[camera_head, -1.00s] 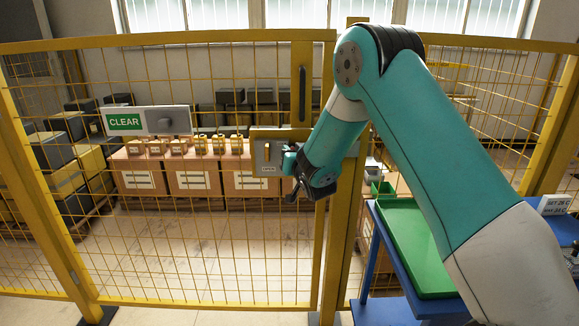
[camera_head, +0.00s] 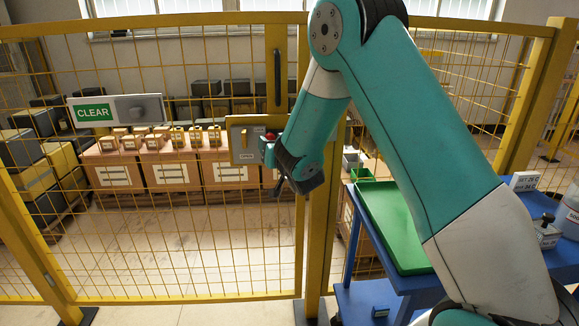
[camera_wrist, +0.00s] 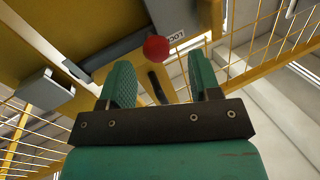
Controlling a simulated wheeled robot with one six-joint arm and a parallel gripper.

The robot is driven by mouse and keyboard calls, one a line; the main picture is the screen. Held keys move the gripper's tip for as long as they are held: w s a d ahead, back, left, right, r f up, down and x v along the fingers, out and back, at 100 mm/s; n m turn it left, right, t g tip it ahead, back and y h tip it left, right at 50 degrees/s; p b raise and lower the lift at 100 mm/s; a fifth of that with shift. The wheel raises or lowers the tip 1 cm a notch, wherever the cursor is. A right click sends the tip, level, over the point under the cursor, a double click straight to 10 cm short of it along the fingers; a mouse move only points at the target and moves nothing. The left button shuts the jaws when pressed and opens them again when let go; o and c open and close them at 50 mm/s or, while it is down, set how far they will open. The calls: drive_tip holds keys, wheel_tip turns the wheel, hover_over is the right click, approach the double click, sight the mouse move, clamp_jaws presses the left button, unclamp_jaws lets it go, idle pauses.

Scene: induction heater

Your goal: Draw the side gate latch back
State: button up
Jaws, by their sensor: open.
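The side gate latch shows as a grey plate (camera_head: 243,146) on the yellow gate, with a small label too small to read surely. A red knob (camera_head: 271,137) sits at its right side. In the wrist view the red knob (camera_wrist: 156,48) is just beyond my fingertips, roughly midway between them, beside a dark bar (camera_wrist: 118,48). My gripper (camera_wrist: 160,75) is open, with two teal ribbed fingers and nothing held. In the head view my gripper (camera_head: 272,160) is at the plate's right edge; its fingers partly hide the latch. Contact with the knob cannot be told.
The yellow mesh gate (camera_head: 150,297) has a dark handle (camera_head: 277,77) above the latch and a CLEAR sign (camera_head: 93,112) to the left. Boxes (camera_head: 172,175) stand behind the mesh. A blue cart (camera_head: 357,240) with a green tray (camera_head: 392,235) is at the right.

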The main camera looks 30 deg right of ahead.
drive_tip(key=s+a+b, duration=0.2)
drive_tip(key=s+b, duration=0.6)
drive_tip(key=s, duration=0.4)
drive_tip(key=shift+s, duration=0.4)
